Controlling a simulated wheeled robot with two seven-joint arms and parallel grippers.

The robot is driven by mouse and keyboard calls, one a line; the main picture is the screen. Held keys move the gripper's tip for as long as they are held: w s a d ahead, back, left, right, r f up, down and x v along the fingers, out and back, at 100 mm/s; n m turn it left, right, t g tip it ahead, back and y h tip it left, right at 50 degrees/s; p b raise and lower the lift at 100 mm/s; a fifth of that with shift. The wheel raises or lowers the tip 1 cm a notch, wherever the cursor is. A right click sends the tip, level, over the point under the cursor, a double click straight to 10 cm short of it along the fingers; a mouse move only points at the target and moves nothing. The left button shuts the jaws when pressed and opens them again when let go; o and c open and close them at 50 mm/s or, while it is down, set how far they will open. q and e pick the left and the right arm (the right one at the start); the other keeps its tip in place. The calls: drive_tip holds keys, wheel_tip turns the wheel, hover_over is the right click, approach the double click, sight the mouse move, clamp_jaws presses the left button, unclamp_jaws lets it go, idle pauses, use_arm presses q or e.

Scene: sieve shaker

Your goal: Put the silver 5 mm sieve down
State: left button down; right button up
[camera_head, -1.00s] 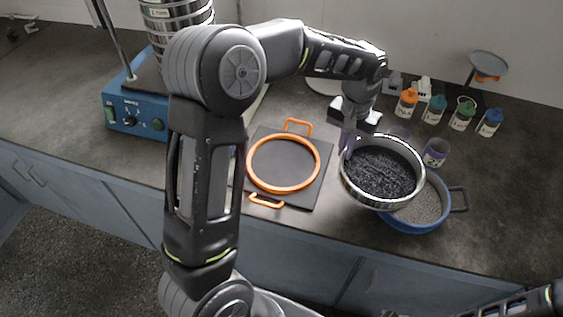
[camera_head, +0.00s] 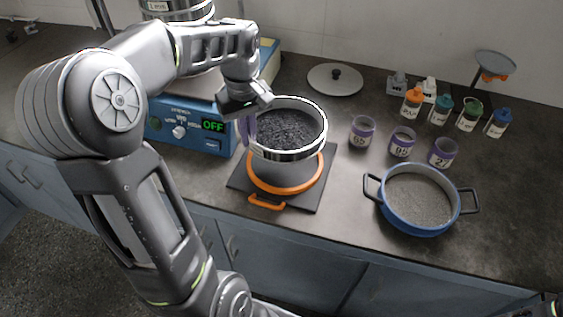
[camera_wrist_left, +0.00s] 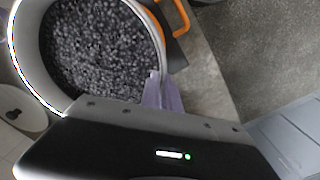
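The silver sieve (camera_head: 288,153), holding dark grey grains, is over the orange-rimmed pan (camera_head: 285,188) on a dark square mat (camera_head: 312,203). It looks roughly level and covers the pan's back part; I cannot tell whether they touch. My left gripper (camera_head: 248,130) is shut on the sieve's left rim. In the left wrist view the purple fingers (camera_wrist_left: 163,92) pinch the rim of the sieve (camera_wrist_left: 163,42), and an orange handle shows beyond.
A blue pan (camera_head: 418,229) of pale grains stands right of the mat. The blue shaker base (camera_head: 190,128) reads OFF at left. A grey lid (camera_head: 335,80) lies at the back. Counter between mat and blue pan is clear.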

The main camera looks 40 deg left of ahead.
use_arm(q)
hover_over(252, 172)
drive_tip(key=shift+w+f, duration=0.1)
drive_tip(key=shift+f, duration=2.95)
drive_tip(key=shift+f, duration=0.1)
drive_tip(key=shift+f+p, duration=0.35)
drive_tip(key=shift+f, duration=1.45)
drive_tip(key=shift+f, duration=0.15)
drive_tip(key=c, duration=1.6)
unclamp_jaws()
